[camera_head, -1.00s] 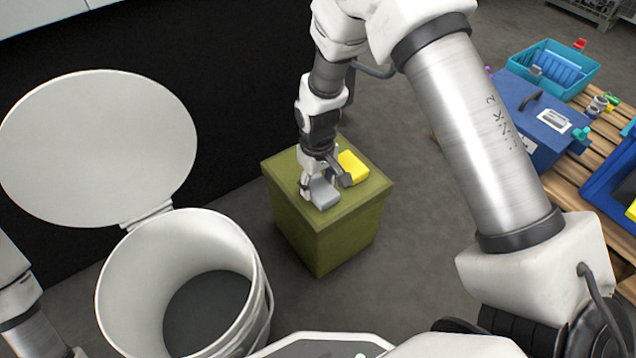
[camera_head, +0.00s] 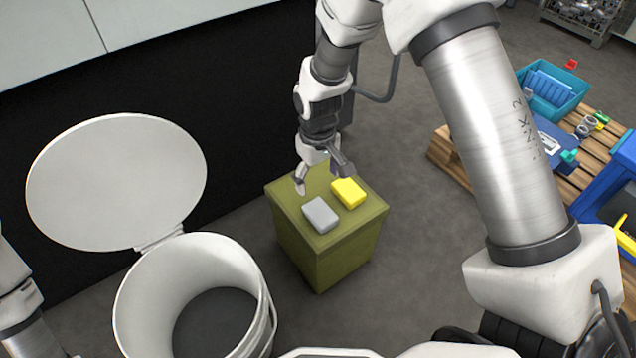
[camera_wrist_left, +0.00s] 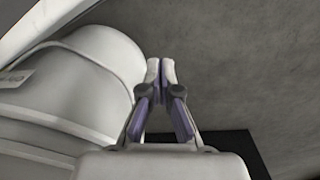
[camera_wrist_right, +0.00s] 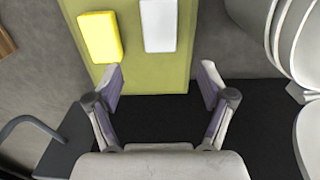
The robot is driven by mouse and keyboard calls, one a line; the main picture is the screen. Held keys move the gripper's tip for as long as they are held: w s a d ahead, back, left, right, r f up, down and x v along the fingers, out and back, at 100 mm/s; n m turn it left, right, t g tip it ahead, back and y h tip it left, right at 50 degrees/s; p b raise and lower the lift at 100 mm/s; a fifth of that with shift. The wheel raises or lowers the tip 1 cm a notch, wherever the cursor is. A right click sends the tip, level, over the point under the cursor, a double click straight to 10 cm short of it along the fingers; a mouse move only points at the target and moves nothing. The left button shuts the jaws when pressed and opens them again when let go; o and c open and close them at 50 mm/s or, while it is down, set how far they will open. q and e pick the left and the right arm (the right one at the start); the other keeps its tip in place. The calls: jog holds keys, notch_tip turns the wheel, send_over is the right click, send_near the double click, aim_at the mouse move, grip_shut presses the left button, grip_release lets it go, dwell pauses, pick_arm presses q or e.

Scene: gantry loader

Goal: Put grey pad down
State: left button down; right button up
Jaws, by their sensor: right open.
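The grey pad (camera_head: 321,214) lies flat on top of the olive-green box (camera_head: 330,256), beside a yellow pad (camera_head: 348,193). In the right wrist view the grey pad (camera_wrist_right: 159,25) shows pale and apart from the fingers. My right gripper (camera_head: 322,180) is open and empty, just above and behind the grey pad. In the right wrist view its fingers (camera_wrist_right: 161,86) are spread wide with nothing between them. My left gripper (camera_wrist_left: 161,72) has its fingertips together, with nothing seen between them, beside the white bin.
A white round bin (camera_head: 140,310) with its lid (camera_head: 115,182) raised stands left of the green box. A wooden pallet (camera_head: 447,153) at right carries a teal crate (camera_head: 553,92) and blue cases. Grey floor lies clear between the box and pallet.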

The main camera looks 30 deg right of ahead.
jog(key=shift+m, duration=0.3)
jog(key=s+f, duration=0.2)
jog(key=f, duration=0.1)
jog(key=s+f, duration=0.2)
jog(key=f, duration=0.1)
jog(key=s+f, duration=0.2)
jog(key=shift+s+d+f, duration=0.1)
jog(key=shift+s+f, duration=0.25)
jog(key=shift+f, duration=0.05)
jog(key=s+f, duration=0.5)
jog(key=s, duration=0.4)
jog(key=s+f+m, duration=0.1)
jog(key=s+f, duration=0.3)
jog(key=s, duration=0.5)
jog(key=shift+s+d+f, duration=0.2)
jog(key=shift+s+f, duration=0.2)
